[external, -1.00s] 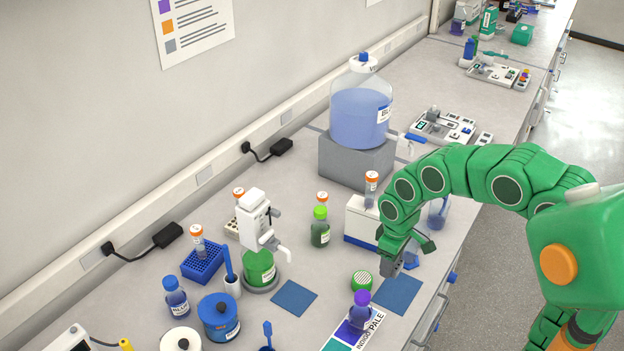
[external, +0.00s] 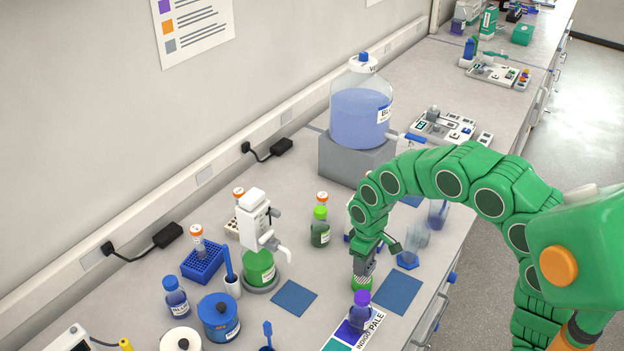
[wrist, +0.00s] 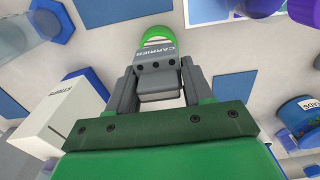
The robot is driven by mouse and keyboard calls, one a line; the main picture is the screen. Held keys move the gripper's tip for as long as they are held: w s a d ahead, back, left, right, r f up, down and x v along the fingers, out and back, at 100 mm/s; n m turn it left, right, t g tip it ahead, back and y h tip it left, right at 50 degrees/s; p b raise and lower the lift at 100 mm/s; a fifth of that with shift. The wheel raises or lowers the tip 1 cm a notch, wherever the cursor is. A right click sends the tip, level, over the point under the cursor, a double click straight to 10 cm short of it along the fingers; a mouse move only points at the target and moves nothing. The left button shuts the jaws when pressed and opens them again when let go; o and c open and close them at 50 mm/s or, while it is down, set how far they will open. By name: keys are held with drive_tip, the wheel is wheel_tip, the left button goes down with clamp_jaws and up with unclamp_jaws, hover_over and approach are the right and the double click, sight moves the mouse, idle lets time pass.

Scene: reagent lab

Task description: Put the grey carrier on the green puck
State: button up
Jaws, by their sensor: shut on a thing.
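My gripper (external: 364,264) is shut on the grey carrier (wrist: 156,68), a small block lettered CARRIER between the two fingers in the wrist view. The green puck (external: 361,285) stands on the bench directly below my gripper in the external view, its upper part partly covered. In the wrist view the green puck (wrist: 155,36) shows as a rounded green edge just beyond the carrier. I cannot tell whether the carrier touches the puck.
A purple-capped bottle (external: 360,309) stands on a label card close in front of the puck. Blue mats (external: 398,293) lie to its right and left. A green-capped bottle (external: 320,230) stands behind left. A white box (wrist: 60,120) shows in the wrist view.

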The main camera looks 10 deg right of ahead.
drive_tip(key=shift+w+a+f, duration=0.1)
drive_tip(key=shift+w+f, duration=0.1)
drive_tip(key=shift+f, duration=1.6)
drive_tip(key=shift+f, duration=0.2)
drive_tip(key=o, duration=1)
drive_tip(key=shift+r, duration=0.1)
wheel_tip(320, 180, up, 12)
drive_tip(key=shift+r, duration=0.1)
